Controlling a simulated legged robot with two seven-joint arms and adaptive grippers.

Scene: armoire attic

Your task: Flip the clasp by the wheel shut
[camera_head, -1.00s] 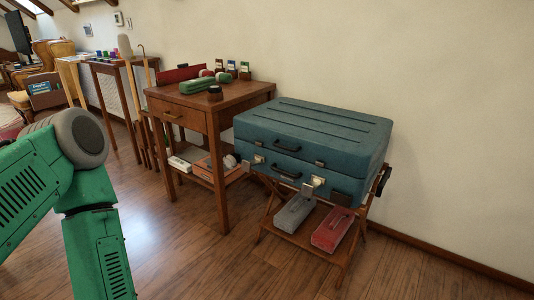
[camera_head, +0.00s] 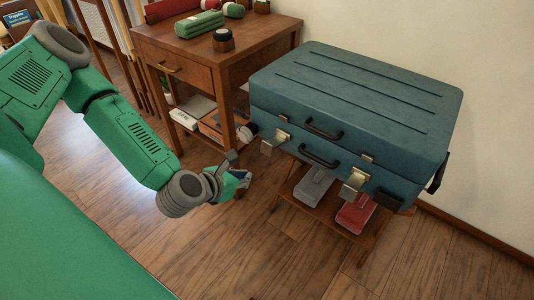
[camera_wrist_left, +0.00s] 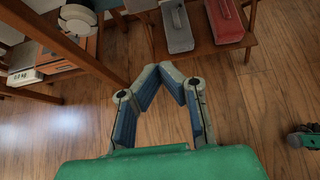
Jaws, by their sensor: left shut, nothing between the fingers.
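A teal suitcase (camera_head: 355,100) lies flat on a wooden folding stand, lid down. Its front has two metal clasps, a left one (camera_head: 270,144) and a right one (camera_head: 353,182); both stick outward with their plates away from the lid. A dark piece at the lower right corner (camera_head: 388,200) may be a wheel, but it is too small to tell. My left gripper (camera_head: 241,178) is shut and empty, in front of and below the left clasp, apart from the suitcase. Its fingers show in the left wrist view (camera_wrist_left: 173,76), tips together. A green-grey piece at that view's right edge may be my right gripper.
A wooden side table (camera_head: 222,62) with rolls and a jar stands left of the suitcase; its shelf holds boxes. A grey box (camera_head: 313,186) and a red box (camera_head: 356,212) sit on the stand's lower shelf. The floor in front is clear.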

